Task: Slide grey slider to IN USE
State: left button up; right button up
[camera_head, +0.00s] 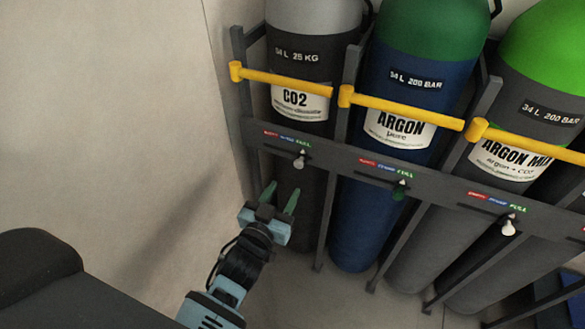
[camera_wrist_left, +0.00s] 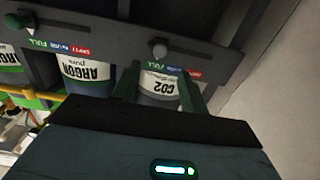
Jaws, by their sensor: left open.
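The grey slider (camera_head: 301,160) is a small light knob on the dark rail below the CO2 bottle's label. It stands at the FULL end of its red, blue and green marking. It also shows in the left wrist view (camera_wrist_left: 158,49), beside the green FULL word. My left gripper (camera_head: 280,196) is open and empty. Its two green fingers point up towards the rail, below and slightly left of the slider, apart from it. In the left wrist view the fingers (camera_wrist_left: 160,78) stand on either side of the CO2 label, with the slider beyond their tips. My right gripper is out of view.
A green slider (camera_head: 401,188) sits below the ARGON bottle (camera_head: 350,210), and a whitish slider (camera_head: 509,227) below the ARGON MIX bottle. Yellow bars (camera_head: 285,80) cross the bottles above the dark rail (camera_head: 340,167). A wall (camera_head: 110,110) stands at left.

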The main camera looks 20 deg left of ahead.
aim_at(298, 166)
pick_arm(q)
jog(key=shift+w+d+r+b, duration=0.1)
jog(key=shift+w+b, duration=0.05)
jog(key=shift+w, duration=1.85)
jog(key=shift+w+r+b, duration=0.1)
jog(key=shift+w+b, duration=0.05)
jog(key=shift+w, duration=1.8)
jog(key=shift+c, duration=0.3)
grip_shut()
